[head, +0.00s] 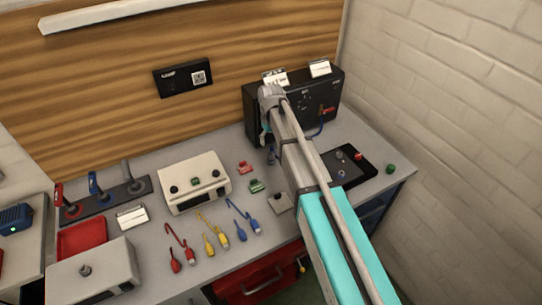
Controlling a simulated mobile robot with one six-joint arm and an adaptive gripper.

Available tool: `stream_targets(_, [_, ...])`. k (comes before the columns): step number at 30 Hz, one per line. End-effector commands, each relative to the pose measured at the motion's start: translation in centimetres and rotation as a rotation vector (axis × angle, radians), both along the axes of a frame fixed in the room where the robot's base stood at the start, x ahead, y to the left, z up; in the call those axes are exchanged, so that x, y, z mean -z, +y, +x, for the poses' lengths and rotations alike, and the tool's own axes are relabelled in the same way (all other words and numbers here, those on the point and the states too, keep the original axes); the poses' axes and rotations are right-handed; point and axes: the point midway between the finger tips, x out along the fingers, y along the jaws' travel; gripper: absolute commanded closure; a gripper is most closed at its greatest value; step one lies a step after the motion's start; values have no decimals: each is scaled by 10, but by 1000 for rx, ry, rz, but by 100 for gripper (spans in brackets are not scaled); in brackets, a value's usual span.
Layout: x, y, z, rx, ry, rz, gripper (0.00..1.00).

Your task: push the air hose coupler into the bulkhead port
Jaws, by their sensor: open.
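A black box (325,97) with white labels on top stands at the back of the bench against the wooden wall; my arm covers part of its front. A short piece of blue hose (317,132) shows at the box's lower front, just right of my arm. The coupler and the bulkhead port cannot be made out from here. My arm reaches from the lower right up to the box. My gripper (270,154) hangs below the wrist, in front of the box's left part; it is small, dark and partly hidden. I see no held object.
A dark panel with knobs (352,167) lies right of my arm, with a green knob (390,169) beside it. A white device (195,182), red and green clips (257,186) and several coloured cables (212,231) lie left. A brick wall bounds the right.

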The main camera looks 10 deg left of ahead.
Motion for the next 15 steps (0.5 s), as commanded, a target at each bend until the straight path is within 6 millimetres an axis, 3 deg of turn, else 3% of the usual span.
stream_targets(15, [10, -1, 0, 1, 0, 0, 23])
